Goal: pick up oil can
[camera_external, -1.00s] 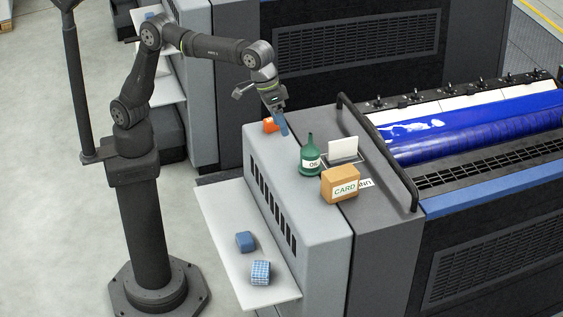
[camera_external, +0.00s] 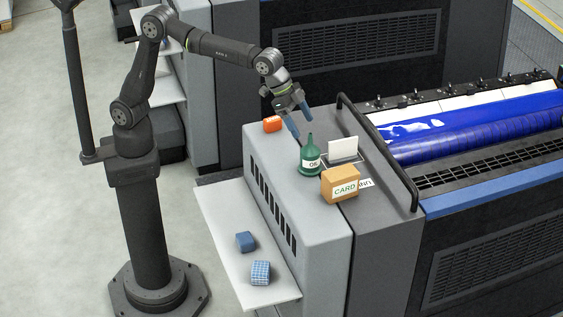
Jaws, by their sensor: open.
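The oil can (camera_external: 311,162) is green with a narrow spout and a white label. It stands upright on the grey machine top. My gripper (camera_external: 300,126) is open, with its blue-tipped fingers pointing down just behind and above the can, near its spout. Nothing shows between the fingers. I cannot tell whether a finger touches the can.
A white card (camera_external: 343,149) stands behind right. An orange object (camera_external: 272,124) lies to the left. A black rail (camera_external: 378,150) runs along the right. Blue items (camera_external: 245,242) lie on the lower shelf.

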